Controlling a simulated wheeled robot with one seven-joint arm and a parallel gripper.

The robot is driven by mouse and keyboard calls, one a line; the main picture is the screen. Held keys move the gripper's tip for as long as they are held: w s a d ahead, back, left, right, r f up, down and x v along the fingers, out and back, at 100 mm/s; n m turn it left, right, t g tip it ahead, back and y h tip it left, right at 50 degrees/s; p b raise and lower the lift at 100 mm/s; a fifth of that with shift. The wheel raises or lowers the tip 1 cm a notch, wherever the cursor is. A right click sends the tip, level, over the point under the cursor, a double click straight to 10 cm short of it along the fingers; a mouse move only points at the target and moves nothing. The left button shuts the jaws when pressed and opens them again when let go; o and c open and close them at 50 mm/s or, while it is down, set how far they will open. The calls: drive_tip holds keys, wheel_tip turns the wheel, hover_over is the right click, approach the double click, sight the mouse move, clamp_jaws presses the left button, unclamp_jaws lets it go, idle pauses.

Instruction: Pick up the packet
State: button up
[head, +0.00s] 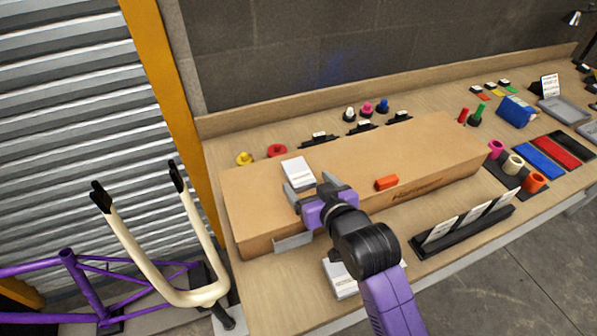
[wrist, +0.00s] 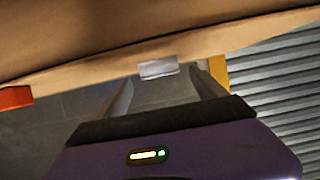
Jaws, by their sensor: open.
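A white packet (head: 299,173) lies flat on top of the long cardboard box (head: 235,195), near its left end. My gripper (head: 311,190) is open, just on the near side of the packet, with its fingers pointing toward it. In the wrist view the pale packet (wrist: 158,68) shows between the two open fingers of my gripper (wrist: 163,85), at the box's edge. I see no contact, and I cannot tell the exact gap. The fingers are empty.
An orange block (head: 386,182) lies on the box right of my gripper; it also shows in the wrist view (wrist: 15,97). Another white item (head: 342,282) lies on the bench below my arm. A black card rack (head: 462,231) stands to the right. A cream fork (head: 150,262) stands left.

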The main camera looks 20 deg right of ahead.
sight(301, 177)
drive_tip(key=shift+p+x, duration=0.3)
drive_tip(key=shift+x, duration=1.55)
drive_tip(key=shift+a+r, duration=0.1)
drive_tip(key=shift+r, duration=0.05)
drive_tip(key=shift+c, duration=0.4)
drive_tip(key=c, duration=1.4)
